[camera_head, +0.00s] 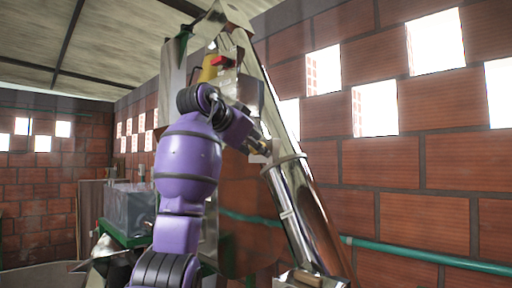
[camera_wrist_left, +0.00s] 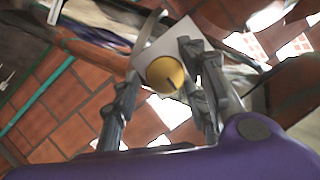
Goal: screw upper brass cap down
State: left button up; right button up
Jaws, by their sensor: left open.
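The round brass cap (camera_wrist_left: 165,75) sits on a pale metal plate (camera_wrist_left: 166,43) in the left wrist view. A dark slot or line shows on its face. My left gripper (camera_wrist_left: 159,62) is open, with one finger to the left of the cap and the other to its right. The cap appears between the fingers, and a gap shows on the left side. I cannot tell how far the fingertips are from the cap in depth. In the head view my purple left arm reaches up to the metal elevator, and its gripper (camera_head: 261,147) is small and partly hidden. My right gripper is out of view.
A shiny slanted metal tube (camera_head: 290,205) runs beside my arm. A yellow part (camera_head: 209,68) and a red part (camera_head: 221,62) show above my wrist. A green pipe (camera_head: 430,256) runs along the brick wall (camera_head: 400,170). A grey box (camera_head: 130,203) stands at left.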

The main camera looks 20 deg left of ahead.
pick_arm(q)
jog(key=shift+s, duration=0.1)
jog(key=shift+c, duration=0.8)
jog(key=shift+a+f, duration=0.1)
jog(key=c, duration=0.8)
jog(key=shift+f, duration=0.1)
